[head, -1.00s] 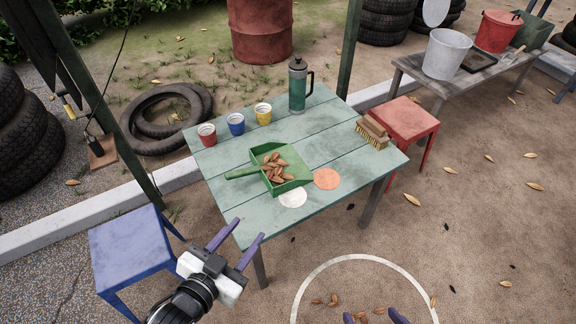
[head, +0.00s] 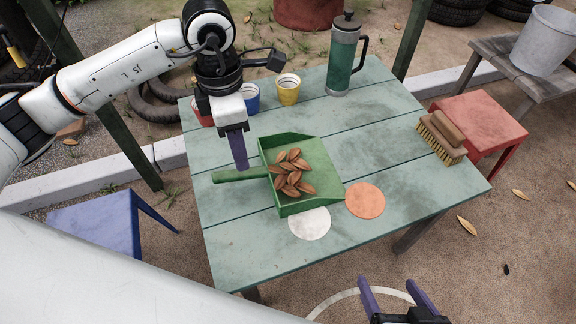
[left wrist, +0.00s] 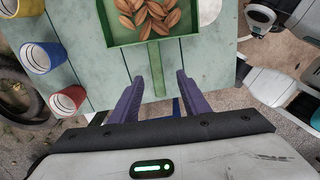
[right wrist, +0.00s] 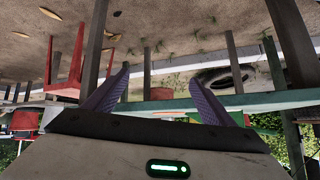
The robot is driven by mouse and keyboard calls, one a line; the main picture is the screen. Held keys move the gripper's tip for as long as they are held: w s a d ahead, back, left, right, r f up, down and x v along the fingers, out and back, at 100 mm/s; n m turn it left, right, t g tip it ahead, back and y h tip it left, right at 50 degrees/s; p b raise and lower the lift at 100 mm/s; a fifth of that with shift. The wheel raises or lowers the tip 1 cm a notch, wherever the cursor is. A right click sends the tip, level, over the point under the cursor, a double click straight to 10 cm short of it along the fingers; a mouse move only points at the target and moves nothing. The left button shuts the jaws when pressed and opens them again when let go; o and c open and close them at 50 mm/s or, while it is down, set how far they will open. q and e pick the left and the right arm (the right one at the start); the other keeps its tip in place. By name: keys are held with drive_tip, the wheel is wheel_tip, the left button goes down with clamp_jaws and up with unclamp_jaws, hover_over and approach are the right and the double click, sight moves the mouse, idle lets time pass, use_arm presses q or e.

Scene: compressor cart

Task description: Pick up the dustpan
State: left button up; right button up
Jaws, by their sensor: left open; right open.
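The green dustpan (head: 298,207) lies on the green table, holding several brown leaves (head: 291,172). Its handle (head: 240,175) points left in the head view. My left gripper (head: 238,150) is over the table just above the handle, fingers pointing down. In the left wrist view the dustpan (left wrist: 119,32) is at the top, and its handle (left wrist: 157,70) runs down between the open fingers of my left gripper (left wrist: 158,88), with nothing gripped. My right gripper (head: 395,290) is open and empty, low in front of the table's near edge; its fingers also show in the right wrist view (right wrist: 160,90).
Behind my left gripper stand red, blue (head: 250,97) and yellow (head: 288,89) cups. A green flask (head: 342,60) stands at the back. A brush (head: 442,138) lies at the right edge. White (head: 310,224) and orange (head: 365,200) discs lie near the dustpan. Stools flank the table.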

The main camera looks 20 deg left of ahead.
use_arm(q)
drive_tip(key=shift+w+a+f, duration=0.2)
drive_tip(key=shift+a+f, duration=0.05)
drive_tip(key=shift+a, duration=0.15)
wheel_tip(320, 180, down, 4)
drive_tip(key=shift+s+r+b, duration=0.15)
drive_tip(key=shift+r+b, duration=0.05)
drive_tip(key=shift+b, duration=0.2)
wheel_tip(320, 180, down, 6)
drive_tip(key=shift+a+b, duration=0.1)
drive_tip(key=shift+b, duration=0.5)
drive_tip(key=shift+r, duration=0.1)
clamp_jaws()
